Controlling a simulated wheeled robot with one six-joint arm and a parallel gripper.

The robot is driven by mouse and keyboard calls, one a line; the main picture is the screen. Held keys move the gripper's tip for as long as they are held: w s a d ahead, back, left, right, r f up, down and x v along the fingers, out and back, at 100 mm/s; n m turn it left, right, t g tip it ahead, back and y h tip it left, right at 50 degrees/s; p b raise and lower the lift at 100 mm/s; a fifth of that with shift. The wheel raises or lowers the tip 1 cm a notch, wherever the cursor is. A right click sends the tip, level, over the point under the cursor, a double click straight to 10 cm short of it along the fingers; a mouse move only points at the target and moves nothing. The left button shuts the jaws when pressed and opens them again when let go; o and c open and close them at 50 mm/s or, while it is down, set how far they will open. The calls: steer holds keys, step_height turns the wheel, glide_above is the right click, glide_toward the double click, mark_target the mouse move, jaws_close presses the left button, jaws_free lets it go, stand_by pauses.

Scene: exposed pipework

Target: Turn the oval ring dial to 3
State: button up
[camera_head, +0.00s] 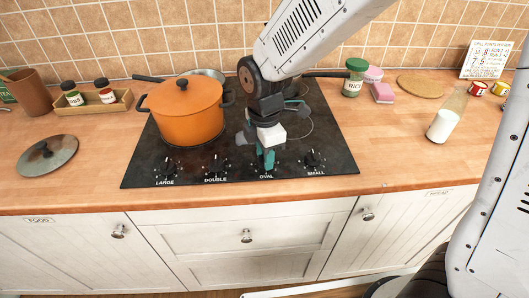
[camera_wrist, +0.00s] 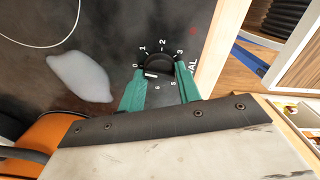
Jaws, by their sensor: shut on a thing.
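The oval ring dial (camera_wrist: 158,63) is a black round knob on the dark hob, with white numbers around it and part of the "OVAL" label beside it in the wrist view. My gripper (camera_wrist: 160,71) has its teal fingers on either side of the knob, shut on it. A short white mark shows on the knob's lower-left side, between 0 and 6; its exact reading is hard to tell. The 4 is hidden. In the head view my gripper (camera_head: 266,158) stands over the "OVAL" label and covers the knob.
The black hob (camera_head: 335,160) also carries the large (camera_head: 168,170), double (camera_head: 217,165) and small (camera_head: 313,159) dials. An orange pot (camera_head: 185,112) stands left of my arm. A green-lidded jar (camera_head: 354,78) is at the back right. The front counter strip is clear.

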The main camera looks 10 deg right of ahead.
steer(key=m, duration=0.6)
steer(key=shift+w, duration=0.1)
steer(key=m, duration=0.6)
steer(key=shift+m, duration=0.3)
steer(key=m, duration=1.2)
steer(key=shift+m, duration=0.4)
steer(key=o, duration=1)
steer(key=shift+d, duration=0.1)
steer(key=shift+c, duration=0.2)
